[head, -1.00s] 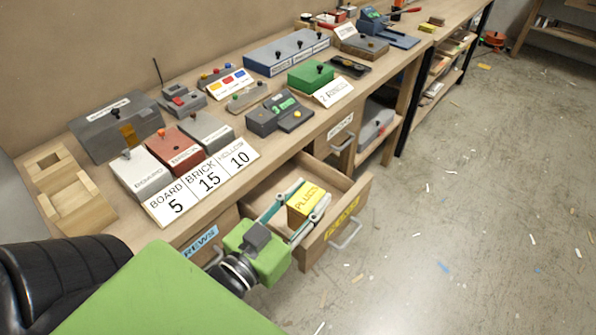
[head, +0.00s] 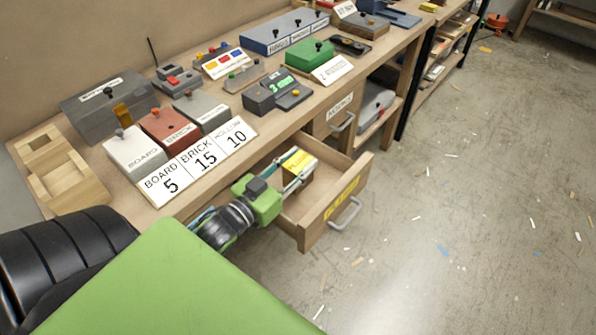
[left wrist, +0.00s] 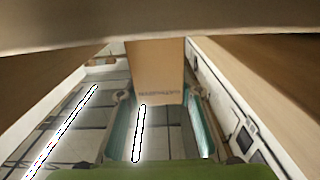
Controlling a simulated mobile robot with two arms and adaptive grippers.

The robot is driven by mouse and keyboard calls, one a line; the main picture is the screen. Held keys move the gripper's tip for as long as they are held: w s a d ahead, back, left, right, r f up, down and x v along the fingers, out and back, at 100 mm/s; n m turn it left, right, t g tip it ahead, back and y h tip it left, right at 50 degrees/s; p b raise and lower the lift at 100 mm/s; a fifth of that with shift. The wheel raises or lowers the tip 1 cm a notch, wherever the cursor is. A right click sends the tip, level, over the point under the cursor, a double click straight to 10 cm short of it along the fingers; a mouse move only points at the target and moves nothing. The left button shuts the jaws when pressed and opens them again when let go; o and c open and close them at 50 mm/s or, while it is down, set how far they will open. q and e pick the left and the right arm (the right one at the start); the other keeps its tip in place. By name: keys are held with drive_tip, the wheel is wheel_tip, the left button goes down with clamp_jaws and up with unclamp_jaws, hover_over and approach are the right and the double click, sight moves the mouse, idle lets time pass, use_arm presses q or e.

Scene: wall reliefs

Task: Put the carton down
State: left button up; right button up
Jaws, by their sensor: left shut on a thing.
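The carton (head: 297,161) is a small box with a yellow label; its lettering is partly hidden. It is at the back of the open drawer (head: 334,212), close to the bench edge. My left gripper (head: 296,172) is shut on it, its fingers on either side. In the left wrist view the carton (left wrist: 155,72) shows as a brown face between the teal fingers (left wrist: 160,118), with faint lettering. Whether the carton's underside touches the drawer floor is hidden. My right gripper is not in view.
The bench top (head: 130,187) overhangs close by, with number cards (head: 204,159) and coloured boxes near its edge. A pale edge (left wrist: 160,28) crosses the top of the left wrist view. The drawer's front part is empty. Open floor (head: 460,220) lies to the right.

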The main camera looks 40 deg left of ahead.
use_arm(q)
wheel_tip(320, 180, down, 3)
drive_tip(key=shift+w+f, duration=0.1)
drive_tip(key=shift+f, duration=0.05)
drive_tip(key=shift+f, duration=0.6)
drive_tip(key=o, duration=1.2)
drive_tip(key=shift+o, duration=0.3)
